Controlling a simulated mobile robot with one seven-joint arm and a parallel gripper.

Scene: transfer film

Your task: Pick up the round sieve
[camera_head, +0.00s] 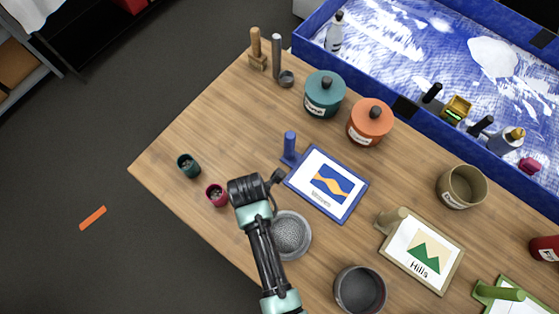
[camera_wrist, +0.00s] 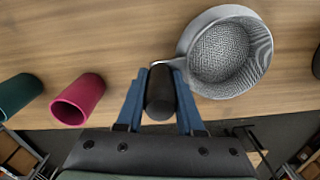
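The round sieve (camera_head: 291,235) is a grey metal bowl with a mesh bottom, near the table's front edge beside my forearm in the head view. In the wrist view its bowl (camera_wrist: 222,52) is at the upper right. Its short black handle (camera_wrist: 161,92) points toward the camera. My gripper (camera_wrist: 161,72) has its two blue fingers on either side of the handle. Any gap between fingers and handle is too small to judge, so I cannot tell if it is clamped. In the head view my wrist hides the fingers and handle.
A dark pot (camera_head: 360,290) stands right of the sieve. A blue-framed picture screen (camera_head: 327,184) lies behind it. Bare wood (camera_head: 235,125) is at the left.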

